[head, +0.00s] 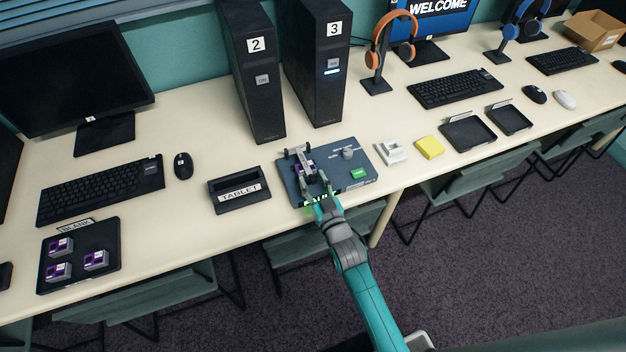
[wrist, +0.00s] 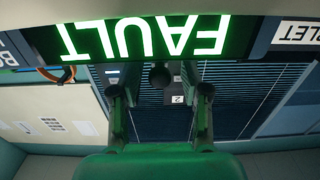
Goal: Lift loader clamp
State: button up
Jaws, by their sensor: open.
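The loader (head: 359,186) is a dark blue-grey panel on the table, with a grey knob, a green button and a lit green FAULT display on its front edge. Its clamp (head: 299,152) is a grey frame on the left half, over a purple piece (head: 300,170). My gripper (head: 321,189) is at the panel's front edge, just before the clamp, open and apparently empty. In the wrist view, the FAULT display (wrist: 145,38) appears upside down. A dark round knob (wrist: 160,75), perhaps the clamp's handle end, shows between my open fingers (wrist: 160,95); I cannot tell whether they touch it.
Towers 2 (head: 258,85) and 3 (head: 318,75) stand behind the loader. The tablet stand (head: 238,203) is close on its left. A white block (head: 391,153) and a yellow block (head: 429,147) lie on its right. The BLANK tray (head: 107,262) holds several purple-topped pieces.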

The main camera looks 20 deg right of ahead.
jog(key=shift+w, duration=0.25)
grip_shut()
jog(key=shift+r, duration=0.1)
